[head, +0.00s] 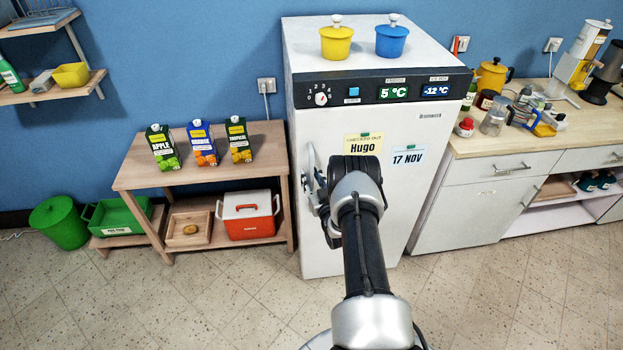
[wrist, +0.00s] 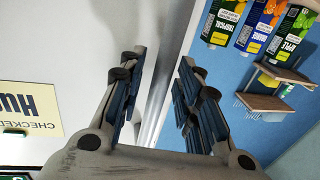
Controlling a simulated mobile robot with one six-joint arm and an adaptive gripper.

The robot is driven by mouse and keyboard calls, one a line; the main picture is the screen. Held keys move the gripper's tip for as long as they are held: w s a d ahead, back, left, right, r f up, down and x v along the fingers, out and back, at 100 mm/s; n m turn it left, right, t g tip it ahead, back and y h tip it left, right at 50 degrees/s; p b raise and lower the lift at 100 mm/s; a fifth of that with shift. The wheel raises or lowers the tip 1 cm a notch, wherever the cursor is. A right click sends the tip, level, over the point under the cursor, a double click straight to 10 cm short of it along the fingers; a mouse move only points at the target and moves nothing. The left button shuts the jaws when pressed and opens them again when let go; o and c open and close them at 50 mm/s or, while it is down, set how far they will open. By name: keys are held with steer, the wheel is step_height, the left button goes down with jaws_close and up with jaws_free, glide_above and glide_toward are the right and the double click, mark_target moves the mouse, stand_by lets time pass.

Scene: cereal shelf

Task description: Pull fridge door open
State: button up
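The white fridge (head: 395,235) stands against the blue wall. Its door looks shut, and a metal handle (head: 311,165) runs up the left edge of the door. My gripper (head: 322,190) is at that left edge, beside the handle and partly hidden by my own wrist. In the wrist view my gripper (wrist: 163,85) has its two fingers apart, with a clear gap between them. A pale grey upright strip, which looks like the handle or door edge (wrist: 150,120), shows in that gap. I cannot tell whether either finger touches it.
A wooden table (head: 215,155) with several juice cartons stands close to the fridge's left side, with a red cooler (head: 248,215) below. A counter (head: 490,190) stands to the right. Yellow and blue pots (head: 336,43) sit on the fridge top. The floor in front is clear.

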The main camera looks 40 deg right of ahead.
jaws_close()
stand_by(0.6)
